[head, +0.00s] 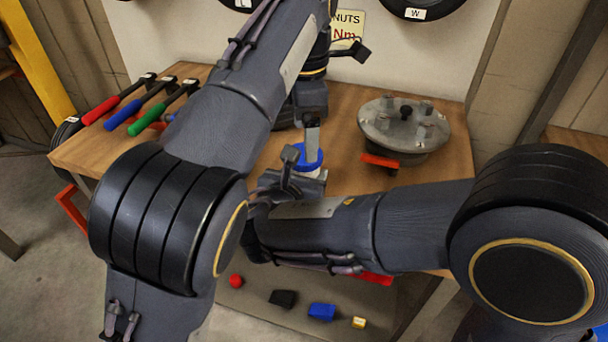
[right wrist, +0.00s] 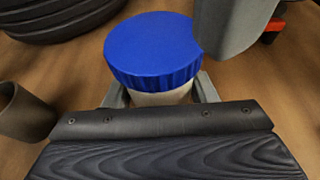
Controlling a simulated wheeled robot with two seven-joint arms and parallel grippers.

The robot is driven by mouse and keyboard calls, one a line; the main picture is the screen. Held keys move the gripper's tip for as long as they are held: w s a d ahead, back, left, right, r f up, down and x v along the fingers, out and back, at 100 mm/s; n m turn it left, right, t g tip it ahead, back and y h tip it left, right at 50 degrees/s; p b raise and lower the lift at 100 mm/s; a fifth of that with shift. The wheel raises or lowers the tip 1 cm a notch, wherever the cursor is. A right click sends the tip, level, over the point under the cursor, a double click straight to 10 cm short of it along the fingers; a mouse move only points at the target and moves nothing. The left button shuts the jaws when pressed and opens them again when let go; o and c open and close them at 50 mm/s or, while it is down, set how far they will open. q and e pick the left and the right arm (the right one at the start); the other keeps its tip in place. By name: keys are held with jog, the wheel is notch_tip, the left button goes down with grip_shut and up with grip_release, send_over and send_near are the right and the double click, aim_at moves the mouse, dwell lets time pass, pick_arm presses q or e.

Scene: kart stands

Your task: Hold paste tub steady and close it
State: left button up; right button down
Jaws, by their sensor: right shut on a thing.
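The paste tub is a small pale tub with a ribbed blue lid (head: 310,158). In the right wrist view the lid (right wrist: 152,45) sits on top of the pale tub body (right wrist: 160,97). I cannot tell whether it is fully seated. My right gripper (head: 304,173) is shut on the tub body below the lid, one finger on each side. My left gripper (head: 312,128) points down at the lid from above. One grey finger of it overlaps the lid's right edge in the right wrist view. Its other finger is not clear, so its opening cannot be told.
Red, blue and green handled tools (head: 130,103) lie at the table's left. A round metal hub (head: 405,122) sits at the right, with a red piece (head: 380,161) at its front. Below the table's front lie a red ball (head: 236,281) and small blocks (head: 322,311).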

aim_at(304, 172)
pick_arm(q)
jog(key=shift+r, duration=0.2)
jog(key=shift+w+r, duration=0.1)
jog(key=shift+r, duration=0.1)
jog(key=shift+c, duration=1.4)
notch_tip(304, 172, up, 3)
jog(key=n, duration=0.3)
jog(key=shift+a, duration=0.1)
jog(key=shift+f, duration=3.95)
